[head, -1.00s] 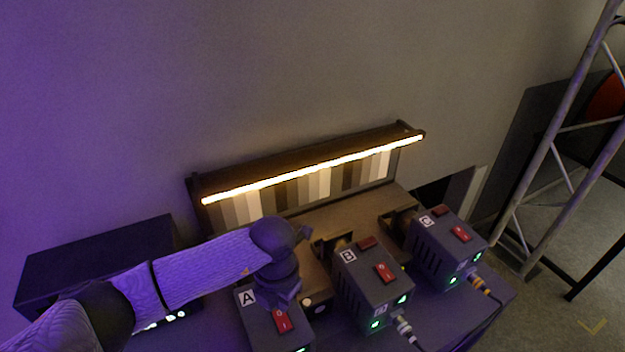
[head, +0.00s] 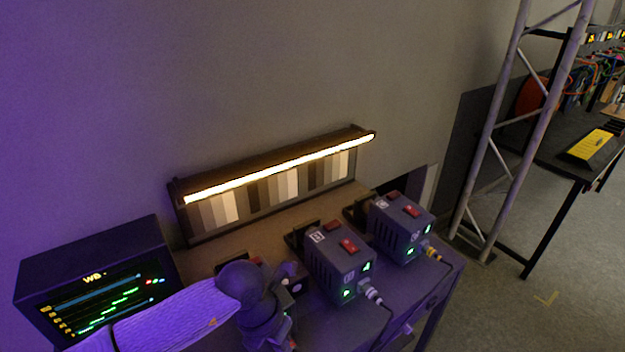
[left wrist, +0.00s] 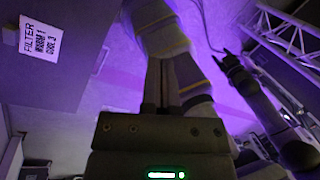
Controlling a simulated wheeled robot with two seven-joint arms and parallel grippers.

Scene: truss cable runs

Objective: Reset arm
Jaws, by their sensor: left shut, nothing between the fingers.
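My left arm comes in from the lower left in the head view, and its wrist (head: 262,310) is in front of the leftmost box. The left fingers are hard to make out there. In the left wrist view my left gripper (left wrist: 160,68) shows its fingers together, with nothing between them. A dark arm with a small gripper (left wrist: 226,57) is at the right of that view; it looks like my right one, too small to tell its jaw state.
Two grey boxes with red switches, a middle one (head: 338,270) and a right one (head: 400,232), stand on the bench. A monitor (head: 95,285) is at left, a lit striped chart (head: 265,200) behind. A metal truss (head: 505,150) and a black table (head: 560,150) are at right.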

